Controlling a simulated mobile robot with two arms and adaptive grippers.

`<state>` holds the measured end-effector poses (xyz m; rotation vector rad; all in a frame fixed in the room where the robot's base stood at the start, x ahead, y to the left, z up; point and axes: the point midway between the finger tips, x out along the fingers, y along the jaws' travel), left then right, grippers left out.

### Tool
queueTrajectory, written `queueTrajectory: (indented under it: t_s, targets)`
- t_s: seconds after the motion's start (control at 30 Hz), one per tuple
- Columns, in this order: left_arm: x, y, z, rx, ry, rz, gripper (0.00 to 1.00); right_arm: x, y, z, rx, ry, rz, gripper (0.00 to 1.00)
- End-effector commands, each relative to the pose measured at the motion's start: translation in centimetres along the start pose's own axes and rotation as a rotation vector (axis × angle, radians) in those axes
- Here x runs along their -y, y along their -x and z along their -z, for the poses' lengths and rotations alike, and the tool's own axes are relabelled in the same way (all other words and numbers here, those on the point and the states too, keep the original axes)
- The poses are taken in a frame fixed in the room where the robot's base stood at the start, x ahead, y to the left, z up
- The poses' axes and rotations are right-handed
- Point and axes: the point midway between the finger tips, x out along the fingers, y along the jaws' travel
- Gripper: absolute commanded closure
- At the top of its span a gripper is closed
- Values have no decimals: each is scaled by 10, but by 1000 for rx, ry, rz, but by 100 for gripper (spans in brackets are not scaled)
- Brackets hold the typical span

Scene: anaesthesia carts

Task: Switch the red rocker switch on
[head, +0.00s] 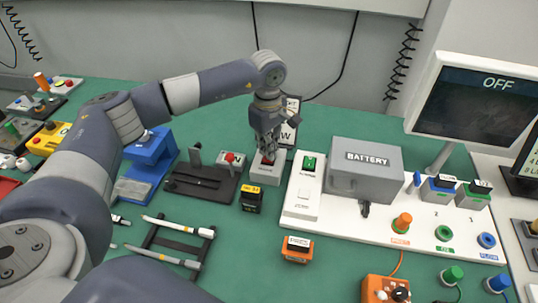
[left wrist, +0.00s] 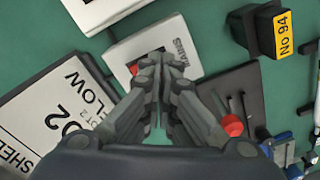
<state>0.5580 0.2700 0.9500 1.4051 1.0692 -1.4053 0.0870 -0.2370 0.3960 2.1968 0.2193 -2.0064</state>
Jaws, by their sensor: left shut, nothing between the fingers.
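The red rocker switch (head: 267,161) sits on top of a white box (head: 265,175) in the middle of the green bench. In the left wrist view the box (left wrist: 178,38) carries the word MAINS. A small red part of the switch (left wrist: 133,69) shows there beside my fingertips. The rest of it is hidden by the fingers, so its position cannot be told. My left gripper (head: 267,150) points down over the box. In the left wrist view the gripper (left wrist: 160,62) is shut and empty, with its fingertips over the box. I cannot tell whether they touch the switch.
A label stand (head: 290,122) is close behind the box. A white panel (head: 325,217) with a grey BATTERY box (head: 366,167) lies to the right. A black block (head: 251,200) stands in front, and a dark fixture (head: 205,183) is to the left. The monitor (head: 478,105) reads OFF.

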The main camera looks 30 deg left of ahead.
Motion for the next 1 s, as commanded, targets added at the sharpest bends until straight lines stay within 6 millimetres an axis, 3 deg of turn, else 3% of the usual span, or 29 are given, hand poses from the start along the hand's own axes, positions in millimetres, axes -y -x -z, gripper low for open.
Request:
queueTrajectory:
  t_s: [1.0]
  targets:
    - [0, -16, 0, 0, 0, 0, 100, 2, -13, 0, -2, -1, 2, 100]
